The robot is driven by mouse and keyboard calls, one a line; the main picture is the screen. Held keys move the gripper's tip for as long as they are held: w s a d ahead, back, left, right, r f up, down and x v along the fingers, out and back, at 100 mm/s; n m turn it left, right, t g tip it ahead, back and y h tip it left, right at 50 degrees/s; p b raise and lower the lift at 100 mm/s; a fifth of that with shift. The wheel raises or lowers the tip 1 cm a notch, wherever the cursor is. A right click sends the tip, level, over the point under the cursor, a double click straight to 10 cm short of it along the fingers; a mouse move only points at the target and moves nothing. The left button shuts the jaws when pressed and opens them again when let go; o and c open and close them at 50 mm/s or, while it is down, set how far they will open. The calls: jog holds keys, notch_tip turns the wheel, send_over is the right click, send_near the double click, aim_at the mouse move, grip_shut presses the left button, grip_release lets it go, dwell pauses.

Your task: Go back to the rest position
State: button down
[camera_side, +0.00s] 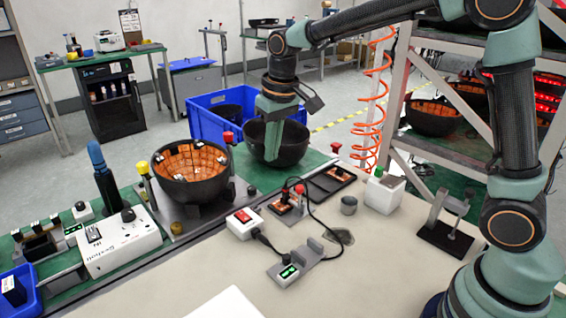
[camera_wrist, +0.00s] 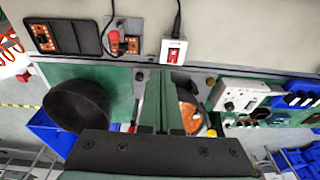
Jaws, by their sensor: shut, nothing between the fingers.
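My gripper (camera_side: 271,156) hangs in the air, pointing down, in front of a dark bowl (camera_side: 292,141) in the side view. Its fingers are shut with nothing between them. The dark bowl shows at the left there (camera_wrist: 78,108). A second bowl with an orange, copper-like lining (camera_side: 190,168) sits in a fixture at the left of the gripper in the side view. In the wrist view it is partly hidden behind the gripper (camera_wrist: 187,112).
A blue crate (camera_side: 204,118) stands behind the bowls. A white box with a red switch (camera_side: 244,224), a white instrument (camera_side: 118,243) and a blue-handled tool (camera_side: 101,170) stand on the bench. A metal rack (camera_side: 399,90) is at the right.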

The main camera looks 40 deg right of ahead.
jog(key=s+d+r+t, duration=0.1)
jog(key=s+d+t, duration=0.1)
jog(key=s, duration=0.6)
jog(key=s+d+r+t, duration=0.1)
jog(key=s+d, duration=0.3)
jog(key=s, duration=0.4)
jog(key=shift+s+r+t, duration=0.4)
jog(key=shift+r, duration=0.4)
